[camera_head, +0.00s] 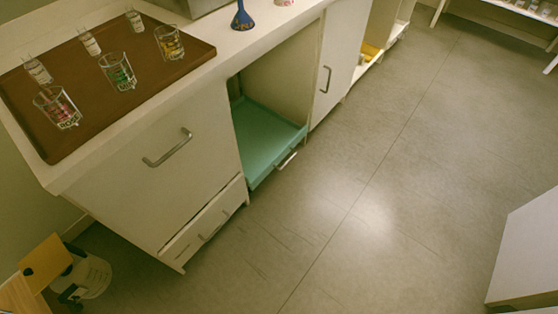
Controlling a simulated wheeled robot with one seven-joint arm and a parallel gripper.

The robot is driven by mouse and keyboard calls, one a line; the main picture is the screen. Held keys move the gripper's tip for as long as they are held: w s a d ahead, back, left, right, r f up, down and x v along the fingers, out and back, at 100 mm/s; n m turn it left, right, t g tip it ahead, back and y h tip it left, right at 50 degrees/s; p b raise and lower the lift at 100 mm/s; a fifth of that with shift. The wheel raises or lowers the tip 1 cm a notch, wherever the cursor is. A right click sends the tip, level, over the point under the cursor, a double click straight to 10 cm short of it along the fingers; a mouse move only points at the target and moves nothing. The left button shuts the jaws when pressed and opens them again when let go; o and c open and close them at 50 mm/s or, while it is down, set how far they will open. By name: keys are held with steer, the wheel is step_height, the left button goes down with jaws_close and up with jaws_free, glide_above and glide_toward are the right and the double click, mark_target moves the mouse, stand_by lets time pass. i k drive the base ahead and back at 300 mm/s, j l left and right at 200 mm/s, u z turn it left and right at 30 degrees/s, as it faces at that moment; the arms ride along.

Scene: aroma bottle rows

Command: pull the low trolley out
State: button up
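The low trolley (262,141) is a shallow teal tray-like platform at floor level. It sits inside the open bay under the white counter, with its front edge about at the bay's mouth. A small pale bar handle (287,160) is on its front, facing the open floor. The trolley's top looks empty in the part I see; its far left part is hidden by the cabinet. I cannot make out my gripper in this view.
A white drawer cabinet (150,190) stands left of the bay, a handled door (336,65) right of it. A brown tray (120,60) with glasses and vials lies on the counter. Floor (345,210) before the trolley is clear. A white panel (530,250) stands at right.

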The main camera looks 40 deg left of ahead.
mark_target(264, 137)
steer(key=u, duration=0.55)
steer(key=i+l+u, duration=0.15)
steer(key=i+u, duration=0.2)
steer(key=i+l+u, duration=0.2)
steer(key=u, duration=0.2)
steer(key=i+l+u, duration=0.35)
steer(key=i+l, duration=0.25)
steer(key=l, duration=0.15)
steer(key=i+l+u, duration=0.1)
steer(key=i+l, duration=0.45)
steer(key=l, duration=0.25)
steer(key=u, duration=0.05)
